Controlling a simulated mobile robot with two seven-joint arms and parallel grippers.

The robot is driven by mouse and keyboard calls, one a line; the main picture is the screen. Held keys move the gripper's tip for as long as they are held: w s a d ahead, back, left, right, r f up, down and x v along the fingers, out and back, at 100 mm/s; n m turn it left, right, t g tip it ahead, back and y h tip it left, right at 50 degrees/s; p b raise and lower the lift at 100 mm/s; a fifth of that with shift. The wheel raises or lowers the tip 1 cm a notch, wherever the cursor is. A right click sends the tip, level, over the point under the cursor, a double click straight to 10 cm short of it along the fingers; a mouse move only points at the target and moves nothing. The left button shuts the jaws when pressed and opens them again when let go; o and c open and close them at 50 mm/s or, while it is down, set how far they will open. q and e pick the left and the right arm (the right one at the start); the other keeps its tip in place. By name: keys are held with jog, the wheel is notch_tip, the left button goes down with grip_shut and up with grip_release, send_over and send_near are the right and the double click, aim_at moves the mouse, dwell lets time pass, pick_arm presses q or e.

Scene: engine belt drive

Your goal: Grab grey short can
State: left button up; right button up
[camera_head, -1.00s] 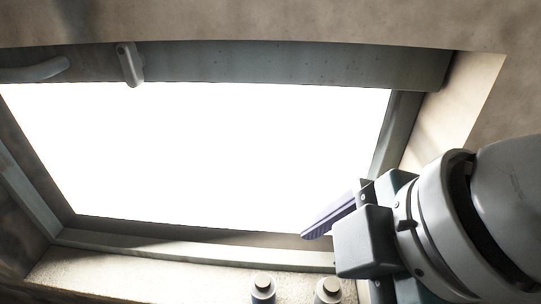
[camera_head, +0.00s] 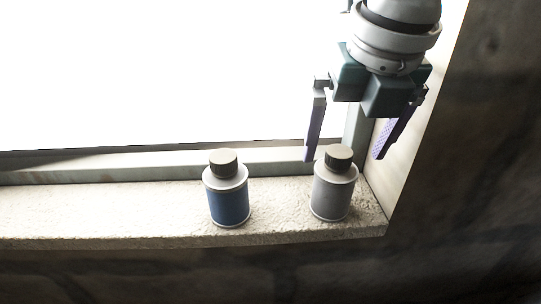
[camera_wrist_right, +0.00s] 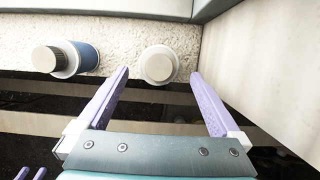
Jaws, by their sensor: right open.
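The grey short can (camera_head: 332,192) stands upright on the stone window sill near its right end, with a dark cap on top. In the right wrist view the grey can (camera_wrist_right: 158,66) is seen from above, ahead of the fingertips and between their lines. My right gripper (camera_head: 345,157) is open and empty, its purple fingers pointing down above and around the can's top in the head view. In the right wrist view the open gripper (camera_wrist_right: 160,73) shows both fingers apart, with no clear contact.
A blue can (camera_head: 228,195) with a dark cap stands on the sill (camera_head: 280,217) to the left of the grey one. The window frame runs behind, and a wall reveal (camera_wrist_right: 255,65) rises close to the right finger. The sill's front edge drops off below.

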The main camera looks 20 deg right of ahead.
aim_at(344, 156)
jog(key=x, duration=0.4)
jog(key=shift+f+b, duration=0.25)
jog(key=shift+b, duration=0.15)
pick_arm(q)
notch_tip(344, 156, down, 2)
jog(key=shift+f+b, duration=0.2)
jog(key=shift+b, duration=0.45)
pick_arm(e)
jog(key=x, duration=0.4)
jog(key=shift+a+f, duration=0.15)
jog(key=shift+f, duration=0.15)
jog(key=shift+w+f, duration=0.15)
jog(key=shift+f, duration=0.2)
pick_arm(q)
jog(key=shift+a, duration=0.1)
pick_arm(e)
jog(key=c, duration=1.3)
jog(key=shift+c, duration=0.8)
jog(key=shift+r, duration=0.15)
